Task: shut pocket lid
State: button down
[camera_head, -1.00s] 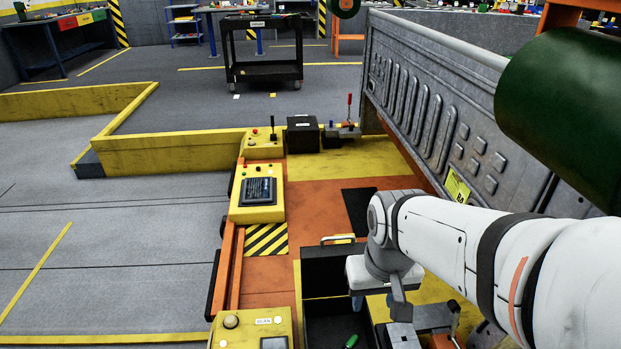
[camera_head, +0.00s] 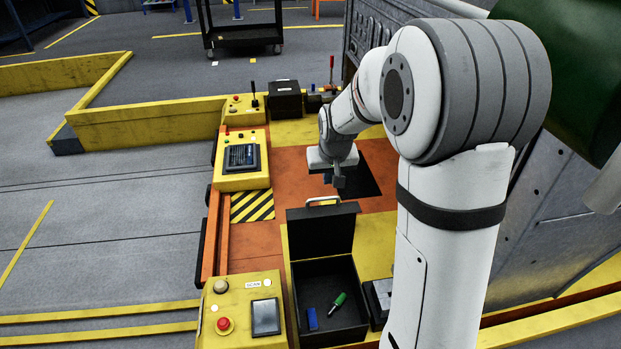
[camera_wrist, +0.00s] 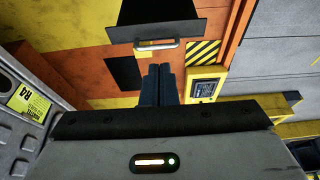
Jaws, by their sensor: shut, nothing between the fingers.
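The black pocket (camera_head: 303,283) is an open box on the deck at the lower middle of the head view. A blue item (camera_head: 312,318) and a green-handled tool (camera_head: 337,303) lie in it. Its lid (camera_head: 318,230) stands raised at the far side, with a pale handle (camera_head: 323,201) along its top edge. In the wrist view the lid (camera_wrist: 150,28) and handle (camera_wrist: 156,45) are at the top. My gripper (camera_wrist: 160,67) is shut and empty, its dark blue fingers together just short of the handle in that picture.
A yellow console (camera_head: 240,318) with a red button stands left of the pocket, and another with a screen (camera_head: 243,157) farther back. A black box (camera_head: 285,98) and red lever (camera_head: 331,68) are at the back. A grey panel (camera_head: 560,215) bounds the right.

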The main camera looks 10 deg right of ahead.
jog(key=w+f+t, duration=0.1)
jog(key=w+f, duration=0.7)
jog(key=w, duration=0.4)
notch_tip(320, 180, down, 9)
jog(key=b, duration=0.5)
jog(key=shift+w+r, duration=0.15)
jog(key=shift+w, duration=0.05)
jog(key=shift+a, duration=0.1)
